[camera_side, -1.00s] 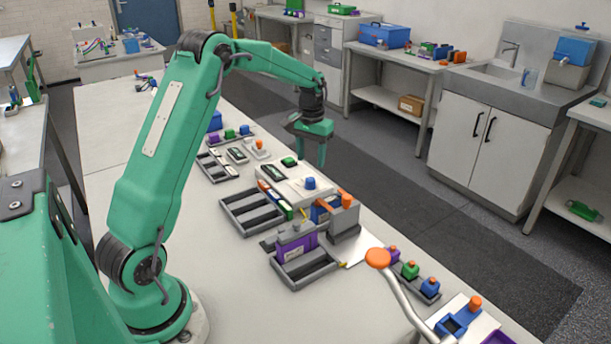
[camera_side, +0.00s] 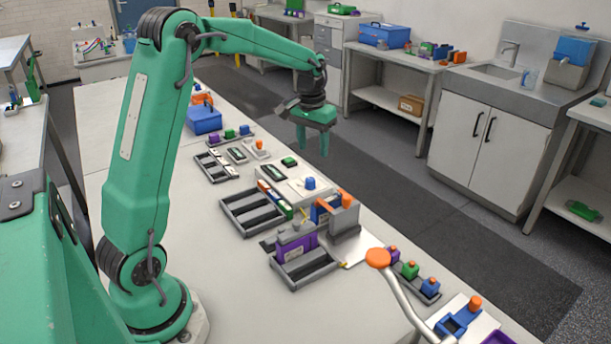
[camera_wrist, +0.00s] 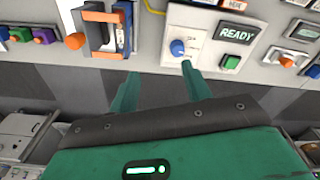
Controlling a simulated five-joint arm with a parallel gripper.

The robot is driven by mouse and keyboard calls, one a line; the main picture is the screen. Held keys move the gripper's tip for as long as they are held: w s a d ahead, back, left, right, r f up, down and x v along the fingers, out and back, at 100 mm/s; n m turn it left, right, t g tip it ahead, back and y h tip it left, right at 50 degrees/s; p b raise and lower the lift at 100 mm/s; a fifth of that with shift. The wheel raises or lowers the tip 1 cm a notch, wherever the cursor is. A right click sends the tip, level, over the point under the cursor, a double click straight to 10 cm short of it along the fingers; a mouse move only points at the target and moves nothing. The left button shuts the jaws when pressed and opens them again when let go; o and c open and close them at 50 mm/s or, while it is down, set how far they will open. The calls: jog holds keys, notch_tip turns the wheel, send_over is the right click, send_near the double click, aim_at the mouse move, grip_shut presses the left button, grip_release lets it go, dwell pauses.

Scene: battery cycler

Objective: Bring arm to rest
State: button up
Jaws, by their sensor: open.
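My green gripper (camera_side: 314,140) hangs in the air above the far side of the bench, fingers pointing down, holding nothing. In the wrist view its two fingers (camera_wrist: 158,85) are spread apart with floor and bench edge between them. Near it on the bench is the white cycler panel (camera_side: 291,186) with a blue knob (camera_side: 310,183) and a green button (camera_side: 289,161). In the wrist view the panel's display (camera_wrist: 237,33) reads READY. Beside the panel is a grey holder with an orange part (camera_side: 345,197) and a blue part.
Grey trays (camera_side: 252,213) and a purple battery block (camera_side: 295,247) lie on the bench. An orange-knobbed lever (camera_side: 378,258) stands in front. A blue box (camera_side: 204,119) is farther back. The dark floor strip beyond the bench is clear.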

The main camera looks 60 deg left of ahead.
jog(key=s+d+r+m+t, duration=0.1)
jog(key=s+d+r+t, duration=0.1)
jog(key=s+d+r, duration=0.4)
jog(key=s+d+r+m+t, duration=0.1)
jog(key=s+d+r+m, duration=0.15)
jog(key=s+d, duration=0.65)
jog(key=s+d+f+t, duration=0.1)
jog(key=s+f, duration=0.1)
jog(key=s, duration=0.7)
jog(key=shift+t, duration=0.3)
